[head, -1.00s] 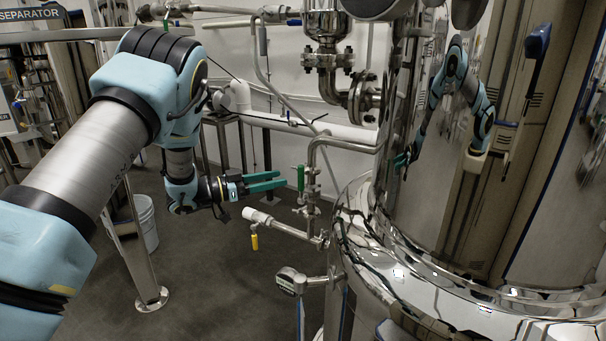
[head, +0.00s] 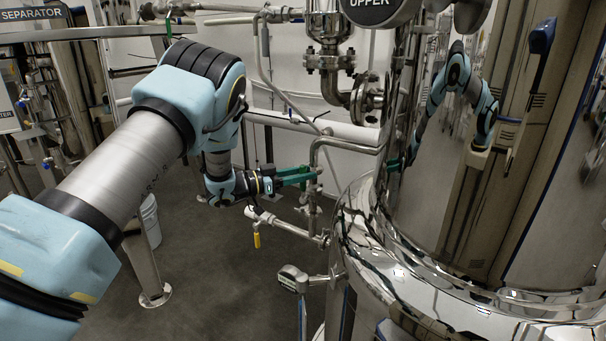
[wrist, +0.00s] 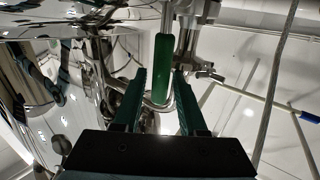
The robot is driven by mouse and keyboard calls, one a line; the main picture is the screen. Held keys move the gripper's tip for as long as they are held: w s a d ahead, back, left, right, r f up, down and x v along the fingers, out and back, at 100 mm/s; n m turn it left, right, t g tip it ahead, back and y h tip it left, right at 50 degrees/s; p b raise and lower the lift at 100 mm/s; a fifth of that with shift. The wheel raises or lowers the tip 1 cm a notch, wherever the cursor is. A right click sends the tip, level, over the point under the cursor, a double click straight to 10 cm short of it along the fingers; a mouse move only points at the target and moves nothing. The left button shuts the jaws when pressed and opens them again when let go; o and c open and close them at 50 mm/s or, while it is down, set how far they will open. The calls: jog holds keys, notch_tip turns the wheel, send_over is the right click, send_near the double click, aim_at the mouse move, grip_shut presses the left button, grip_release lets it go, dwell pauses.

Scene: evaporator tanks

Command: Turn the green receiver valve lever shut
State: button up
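The green receiver valve lever (wrist: 162,72) stands as an upright green handle in the wrist view, on steel pipework. My gripper (wrist: 159,80) has two green fingers that are apart. The lever's lower end shows between the fingertips, with gaps on both sides, so it does not look gripped. In the head view my gripper (head: 303,176) is at the vertical pipe beside the shiny tank, and its fingers cover or blend with the lever there. The valve body is partly hidden.
The shiny steel tank (head: 360,240) stands right of my gripper. A yellow-handled valve (head: 257,240) hangs just below it on a side pipe. A white horizontal pipe (head: 350,132) runs behind.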

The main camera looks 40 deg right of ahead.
grip_shut()
dwell(1.1)
